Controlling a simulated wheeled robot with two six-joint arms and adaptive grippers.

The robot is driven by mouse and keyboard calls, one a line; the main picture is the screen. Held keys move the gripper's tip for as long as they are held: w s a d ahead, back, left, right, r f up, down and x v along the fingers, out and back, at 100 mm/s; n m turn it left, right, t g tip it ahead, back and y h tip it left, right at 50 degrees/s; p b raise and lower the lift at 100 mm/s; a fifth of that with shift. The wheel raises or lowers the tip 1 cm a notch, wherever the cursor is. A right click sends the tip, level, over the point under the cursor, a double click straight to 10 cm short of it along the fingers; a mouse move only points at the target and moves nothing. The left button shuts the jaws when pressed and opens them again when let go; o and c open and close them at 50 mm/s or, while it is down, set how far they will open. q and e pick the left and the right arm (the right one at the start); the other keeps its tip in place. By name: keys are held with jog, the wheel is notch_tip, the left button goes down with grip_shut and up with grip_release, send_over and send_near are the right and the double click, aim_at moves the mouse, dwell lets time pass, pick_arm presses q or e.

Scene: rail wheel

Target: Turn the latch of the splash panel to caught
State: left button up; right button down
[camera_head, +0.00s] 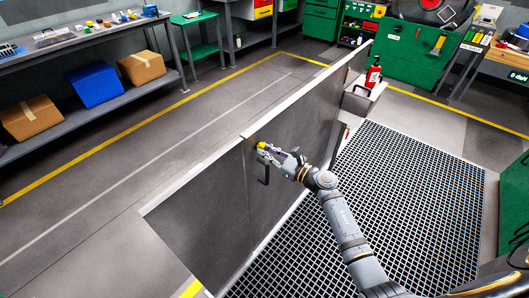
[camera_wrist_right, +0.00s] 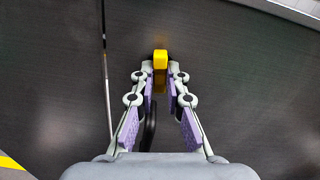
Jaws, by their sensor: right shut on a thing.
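The dark grey splash panel (camera_head: 195,225) runs diagonally across the head view, with a pale top edge. Its yellow latch (camera_head: 261,146) is near the top edge, beside the seam between two panel sections. In the wrist view the latch (camera_wrist_right: 160,60) stands lengthwise between my fingertips. My right gripper (camera_wrist_right: 161,78) is shut on the latch, a purple-padded finger on each side. The right gripper (camera_head: 267,151) partly hides the latch in the head view. I cannot tell whether the latch is caught. My left gripper is not in view.
A black handle (camera_head: 265,175) hangs on the panel just below the gripper, close to the fingers. A black floor grating (camera_head: 400,190) lies right of the panel. A red bottle (camera_head: 373,72) stands at the panel's far end. Open floor (camera_head: 130,175) lies left.

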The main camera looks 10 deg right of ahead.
jog(key=shift+f+n+b, duration=0.15)
jog(key=shift+n+b, duration=1.05)
